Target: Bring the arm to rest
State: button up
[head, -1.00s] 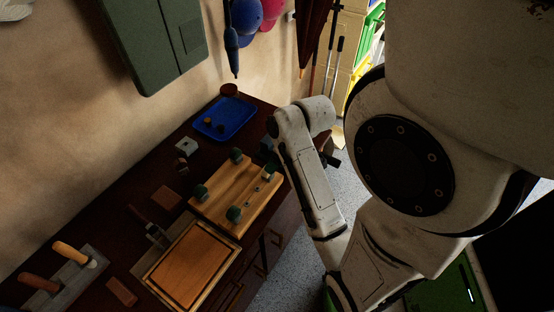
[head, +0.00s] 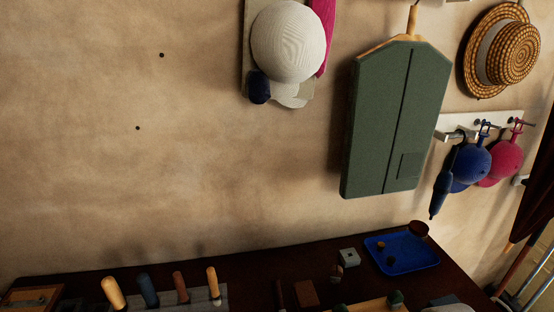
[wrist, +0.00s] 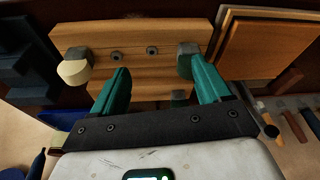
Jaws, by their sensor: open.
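My gripper (wrist: 158,65) shows in the wrist view with two teal fingers spread apart and nothing between them. The fingers reach over a wooden board (wrist: 135,37) with knobs at its corners and small bolts along its middle. I cannot tell whether the fingertips touch the board. One knob (wrist: 74,70) has a pale face; a grey knob (wrist: 187,52) is by the right finger. In the head view, only the board's far edge (head: 372,304) and a green knob (head: 396,297) show at the bottom. My gripper is not visible there.
A framed wooden panel (wrist: 268,45) lies beside the board. On the dark bench, a blue tray (head: 412,262), a grey block (head: 348,257) and several handled tools (head: 182,288) stand near the wall. A green garment bag (head: 392,125) hangs above. The lower wall at left is bare.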

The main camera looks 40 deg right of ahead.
jog(key=w+a+f+n+g+b, duration=0.1)
jog(key=a+f, duration=0.4)
jog(key=a, duration=0.9)
jog(key=shift+w+n+g+y+b, duration=0.2)
jog(key=shift+n+g+y+b, duration=0.25)
jog(key=shift+n, duration=0.65)
